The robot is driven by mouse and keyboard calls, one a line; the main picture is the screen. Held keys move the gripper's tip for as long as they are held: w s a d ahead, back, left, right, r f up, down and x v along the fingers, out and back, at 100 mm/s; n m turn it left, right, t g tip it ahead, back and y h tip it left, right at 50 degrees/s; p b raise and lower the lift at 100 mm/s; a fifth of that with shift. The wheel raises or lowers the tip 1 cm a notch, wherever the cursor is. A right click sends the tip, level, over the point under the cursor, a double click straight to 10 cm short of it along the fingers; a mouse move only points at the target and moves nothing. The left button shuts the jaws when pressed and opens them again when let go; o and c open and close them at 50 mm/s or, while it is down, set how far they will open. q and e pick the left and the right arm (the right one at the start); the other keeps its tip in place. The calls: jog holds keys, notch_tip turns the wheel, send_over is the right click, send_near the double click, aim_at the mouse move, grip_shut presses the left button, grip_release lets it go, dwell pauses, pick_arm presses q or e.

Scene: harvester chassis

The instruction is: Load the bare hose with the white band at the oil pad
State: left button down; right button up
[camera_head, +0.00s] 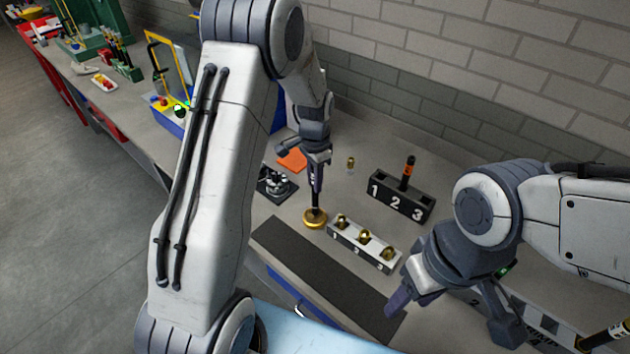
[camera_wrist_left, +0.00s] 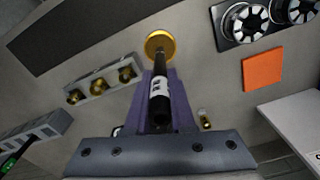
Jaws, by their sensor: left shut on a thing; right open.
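A black hose (camera_wrist_left: 159,88) with a white band carrying dark marks is held in my left gripper (camera_head: 317,168). The gripper is shut on it, one finger on each side, in the left wrist view. The hose points down at a round brass-coloured pad (camera_head: 315,218); its lower end is at or just above the pad, and I cannot tell if they touch. The pad also shows in the left wrist view (camera_wrist_left: 160,44). My right gripper (camera_head: 450,312) is open and empty, over the bench at the right.
A white block (camera_head: 345,243) with numbered brass fittings stands right of the pad. A black rack (camera_head: 385,200) marked 1, 2, 3 holds an orange-banded hose (camera_head: 407,172). An orange square (camera_head: 293,160) and a black plate (camera_head: 272,192) with metal parts lie behind. A dark mat (camera_head: 325,278) lies bare in front.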

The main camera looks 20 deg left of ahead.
pick_arm(q)
jog(key=shift+r+p, duration=2)
jog(key=shift+r, duration=0.85)
jog(key=shift+f, duration=0.1)
